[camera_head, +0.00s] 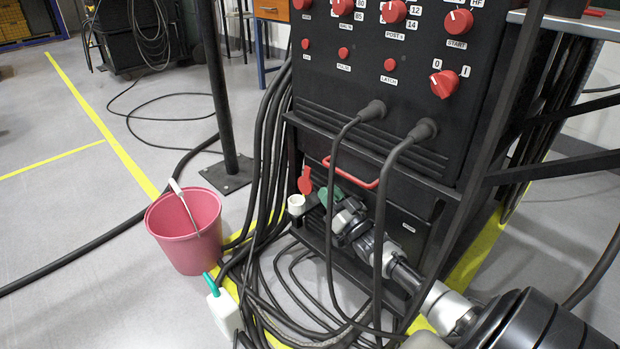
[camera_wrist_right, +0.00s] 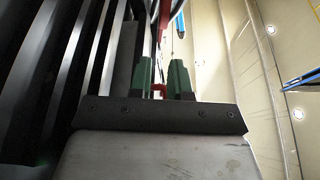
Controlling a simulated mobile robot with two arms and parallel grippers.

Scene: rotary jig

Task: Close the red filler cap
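The red filler cap (camera_head: 305,180) stands raised, roughly upright, above the white filler neck (camera_head: 297,204) at the front left of the black machine, so it looks open. My right gripper (camera_head: 324,196) has green fingertips and comes in from the lower right. In the head view its tips are just right of the cap and neck; contact cannot be told. In the right wrist view the two green fingers (camera_wrist_right: 163,78) are apart, with a small red piece showing between them. I cannot tell if that piece is the cap. My left gripper is not in view.
The black machine (camera_head: 380,200) has red knobs, thick cables and a red handle (camera_head: 350,173) above my right gripper. A pink bucket (camera_head: 187,240) and a white container (camera_head: 223,311) stand on the floor at left. Looped cables lie below. Open floor lies further left.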

